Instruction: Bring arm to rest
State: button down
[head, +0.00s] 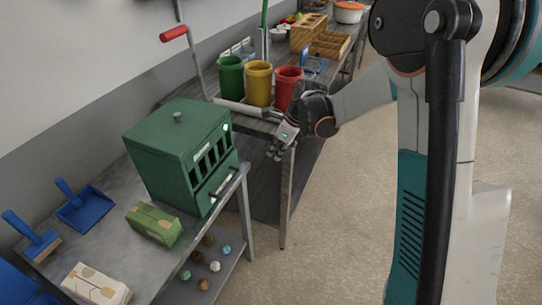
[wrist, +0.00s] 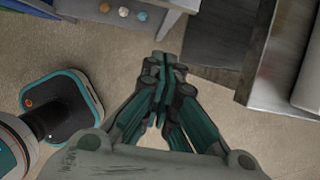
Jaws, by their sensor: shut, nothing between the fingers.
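My gripper (head: 277,150) is held in the air near the corner of the metal table, to the right of the green box (head: 160,155). In the wrist view my gripper (wrist: 161,60) points out over the floor with its fingers together and nothing between them. My arm reaches in from the right side of the head view, bent at the elbow. The gripper looks apart from the table edge and the box, though the exact gap is hard to judge.
A metal table (head: 105,190) carries the green box, two cartons and a blue dustpan (head: 85,208). Green, yellow and red (head: 288,88) containers stand behind the gripper. Several small balls lie on the lower shelf (head: 222,275). The floor (head: 340,220) to the right is clear.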

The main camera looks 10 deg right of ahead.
jog(key=s+d+r+n+t+h, duration=0.2)
jog(key=s+r+n, duration=1)
jog(key=s+r, duration=0.25)
jog(key=s+d+n+t+h, duration=0.1)
jog(key=s+d+n+t, duration=0.1)
jog(key=s+n, duration=1.1)
jog(key=shift+s+r+t+h, duration=0.3)
jog(key=shift+s, duration=0.95)
